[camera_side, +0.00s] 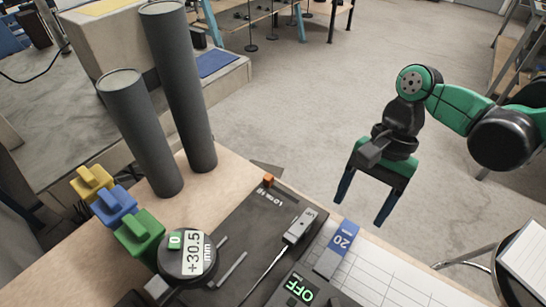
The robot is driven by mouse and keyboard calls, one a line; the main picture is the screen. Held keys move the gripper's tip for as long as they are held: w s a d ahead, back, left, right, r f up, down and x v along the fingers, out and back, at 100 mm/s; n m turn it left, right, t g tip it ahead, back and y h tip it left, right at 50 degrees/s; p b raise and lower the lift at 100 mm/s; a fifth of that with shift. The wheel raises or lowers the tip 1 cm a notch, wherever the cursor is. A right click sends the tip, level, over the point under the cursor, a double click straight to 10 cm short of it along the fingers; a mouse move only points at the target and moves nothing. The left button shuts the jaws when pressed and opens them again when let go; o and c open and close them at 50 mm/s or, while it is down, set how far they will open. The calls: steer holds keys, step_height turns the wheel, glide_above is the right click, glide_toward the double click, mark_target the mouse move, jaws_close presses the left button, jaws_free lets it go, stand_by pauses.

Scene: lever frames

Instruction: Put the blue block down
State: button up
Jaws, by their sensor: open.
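A blue block marked "20" (346,233), with a grey lower section, rests at the edge of the white gridded surface (385,280). Another blue block with a knob on top (115,203) stands at the left, between a yellow one (92,182) and a green one (140,232). My gripper (362,208) is open, its two dark blue fingers pointing down with nothing between them. It is above and to the right of the "20" block, apart from it.
Two tall grey cylinders (180,85) (140,135) stand at the back left. A round gauge (187,255) reads "+30.5 mm". A dark plate (245,230) carries a small orange piece (268,180) and a grey lever (300,227). A green "OFF" display (299,290) is at the front.

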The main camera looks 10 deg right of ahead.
steer(key=v, duration=0.6)
steer(key=s+d+r+n+t+h, duration=0.1)
steer(key=d+r+n+t+h, duration=0.1)
steer(key=d+n+t, duration=0.7)
steer(key=d+t+h, duration=0.1)
steer(key=d, duration=0.6)
steer(key=shift+s+r, duration=0.15)
steer(key=shift+r, duration=0.15)
